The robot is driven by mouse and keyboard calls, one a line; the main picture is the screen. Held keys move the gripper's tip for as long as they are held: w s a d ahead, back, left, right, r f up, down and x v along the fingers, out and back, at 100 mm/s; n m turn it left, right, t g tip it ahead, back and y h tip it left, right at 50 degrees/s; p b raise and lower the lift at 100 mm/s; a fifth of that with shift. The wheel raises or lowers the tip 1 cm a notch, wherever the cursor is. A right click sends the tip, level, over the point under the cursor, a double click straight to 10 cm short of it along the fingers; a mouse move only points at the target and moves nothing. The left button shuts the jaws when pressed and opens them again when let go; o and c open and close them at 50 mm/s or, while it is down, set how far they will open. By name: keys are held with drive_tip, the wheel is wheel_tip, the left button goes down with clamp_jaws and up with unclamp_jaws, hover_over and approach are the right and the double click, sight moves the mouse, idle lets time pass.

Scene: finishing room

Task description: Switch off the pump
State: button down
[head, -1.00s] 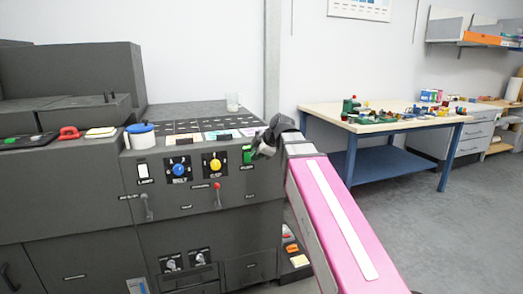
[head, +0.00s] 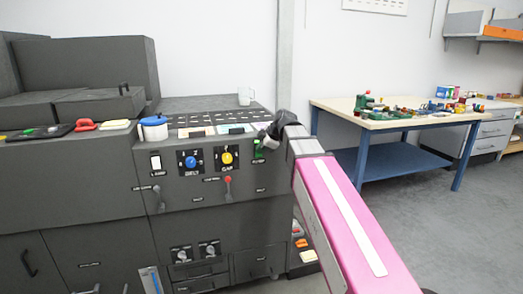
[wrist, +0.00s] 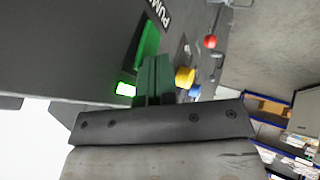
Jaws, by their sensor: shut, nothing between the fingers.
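The pump switch (head: 258,151) is a green rocker at the right end of the dark machine's front panel (head: 205,215). In the wrist view it is the green rocker (wrist: 149,42) beside the "PUMP" label, with a bright lit green part (wrist: 126,89) at its near end. My gripper (head: 268,139) is at the panel's right top corner, just beside the switch, and partly covers it in the head view. In the wrist view my shut, empty fingers (wrist: 154,80) point at the rocker and overlap it. I cannot tell whether they touch it.
Left of the switch are a yellow knob (head: 227,158), a blue knob (head: 190,161) and a white lamp switch (head: 155,162). A red-tipped lever (head: 228,186) sits below. A workbench (head: 395,122) is to the right.

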drive_tip(key=shift+w+r, duration=0.2)
drive_tip(key=shift+w, duration=0.1)
drive_tip(key=shift+r, duration=0.7)
